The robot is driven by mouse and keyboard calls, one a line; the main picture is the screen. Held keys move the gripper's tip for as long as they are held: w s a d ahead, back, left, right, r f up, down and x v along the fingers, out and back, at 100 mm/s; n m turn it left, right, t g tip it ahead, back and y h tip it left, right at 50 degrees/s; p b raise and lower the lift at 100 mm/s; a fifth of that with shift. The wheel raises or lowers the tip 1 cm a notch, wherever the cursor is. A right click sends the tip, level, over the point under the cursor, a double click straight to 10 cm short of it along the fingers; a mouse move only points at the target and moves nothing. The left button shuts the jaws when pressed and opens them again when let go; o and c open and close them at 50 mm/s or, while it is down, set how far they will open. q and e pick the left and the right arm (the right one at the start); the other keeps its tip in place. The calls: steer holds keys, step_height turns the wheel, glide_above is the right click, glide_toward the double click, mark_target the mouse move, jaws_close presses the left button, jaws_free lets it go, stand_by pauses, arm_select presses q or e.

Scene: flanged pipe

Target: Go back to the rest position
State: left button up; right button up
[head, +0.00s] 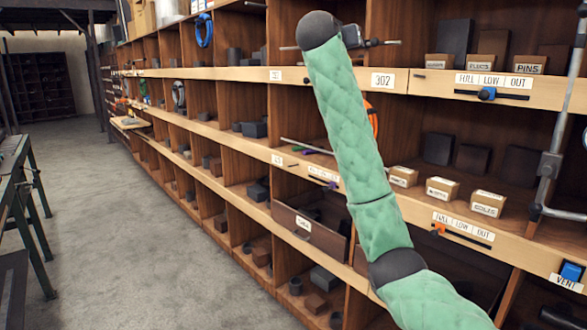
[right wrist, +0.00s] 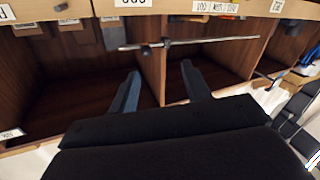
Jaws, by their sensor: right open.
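My right arm, in a green quilted sleeve, rises from the lower right of the head view across the shelving (head: 255,74). My right gripper (right wrist: 160,72) shows in the right wrist view with its two fingers apart and nothing between them. The fingers point toward open shelf compartments (right wrist: 205,75). A thin metal rod with a dark clamp (right wrist: 195,43) runs across, above the fingertips in the picture; I cannot tell the gap. A grey metal pipe (head: 552,150) stands upright at the right edge of the head view. My left gripper is in neither view.
Small labelled cartons (head: 442,189) sit on the right shelves. A blue-handled slider (head: 487,94) and an orange-handled slider (head: 438,229) are on the shelf edges. A green-legged bench (head: 20,200) stands at the left. The concrete floor (head: 130,240) between is clear.

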steer(key=s+a+f+n+g+y+p, duration=0.1)
steer(key=s+f+n+y, duration=0.15)
steer(key=s+f, duration=0.85)
steer(key=s+a+f+n+g+y, duration=0.15)
steer(key=f+y, duration=0.25)
steer(key=f, duration=1.5)
steer(key=s+f+n+g+y+p, duration=0.1)
steer(key=s+f+n+y, duration=0.15)
steer(key=s+f, duration=0.85)
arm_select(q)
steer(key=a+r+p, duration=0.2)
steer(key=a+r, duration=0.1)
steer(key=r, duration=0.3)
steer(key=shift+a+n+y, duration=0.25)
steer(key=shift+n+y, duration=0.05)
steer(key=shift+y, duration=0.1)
arm_select(e)
steer(key=s+d+f+m+g, duration=0.1)
steer(key=s+f+g, duration=0.9)
steer(key=s+f, duration=2.7)
step_height(320, 180, down, 4)
steer(key=shift+s+d+y, duration=0.3)
steer(key=shift+s+d, duration=0.1)
steer(key=shift+d, duration=0.55)
